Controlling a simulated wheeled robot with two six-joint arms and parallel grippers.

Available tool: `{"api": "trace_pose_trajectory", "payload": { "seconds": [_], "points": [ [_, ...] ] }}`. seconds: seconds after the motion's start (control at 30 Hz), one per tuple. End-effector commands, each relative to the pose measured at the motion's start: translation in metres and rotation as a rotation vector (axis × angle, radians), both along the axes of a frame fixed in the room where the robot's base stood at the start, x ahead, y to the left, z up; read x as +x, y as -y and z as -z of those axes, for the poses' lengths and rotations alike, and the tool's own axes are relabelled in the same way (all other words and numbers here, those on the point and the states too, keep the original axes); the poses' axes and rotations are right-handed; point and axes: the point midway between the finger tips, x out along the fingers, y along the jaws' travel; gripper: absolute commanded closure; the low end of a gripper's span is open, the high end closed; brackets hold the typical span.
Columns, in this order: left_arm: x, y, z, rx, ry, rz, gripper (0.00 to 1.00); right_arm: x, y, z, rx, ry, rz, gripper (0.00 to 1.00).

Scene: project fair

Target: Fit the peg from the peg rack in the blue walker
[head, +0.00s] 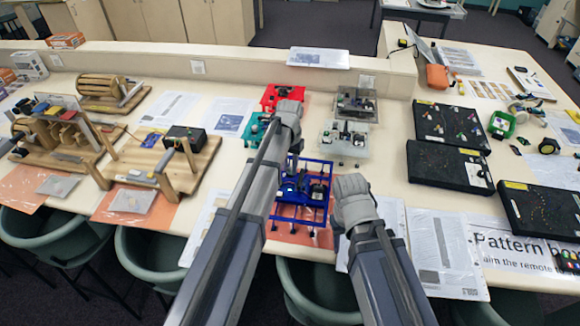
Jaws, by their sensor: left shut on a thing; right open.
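The blue walker (316,196) is a blue frame with dark parts on top and thin legs, on an orange-red mat (288,231) near the table's front edge. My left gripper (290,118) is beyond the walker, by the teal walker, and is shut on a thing. My own wrist and arm hide its fingertips and what it holds. My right gripper (350,192) is open, just right of the blue walker. Its fingers are mostly hidden, and I cannot tell whether it touches the walker. I cannot make out a peg or the peg rack.
A red walker (283,93), a teal walker (254,129) and grey walkers (355,104) stand behind. Wooden machines (165,158) are at left. Black cases (448,166) are at right. Paper sheets (447,250) lie right of the mat. Green chairs (150,255) stand along the front.

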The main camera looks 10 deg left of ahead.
Motion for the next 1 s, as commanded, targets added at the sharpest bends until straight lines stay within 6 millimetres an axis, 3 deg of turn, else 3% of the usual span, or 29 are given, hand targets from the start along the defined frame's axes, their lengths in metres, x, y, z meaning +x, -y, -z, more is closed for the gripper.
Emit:
{"api": "trace_pose_trajectory", "payload": {
  "seconds": [0.97,1.0],
  "points": [
    [0.0,0.0,0.0028,0.0,0.0,0.0,1.0,0.0,0.0,0.0028,0.0,0.0,0.0,0.5],
    [0.0,0.0,0.0028,0.0,0.0,0.0,0.69,0.0,0.0,0.0028,0.0,0.0,0.0,0.5]
  ]
}}
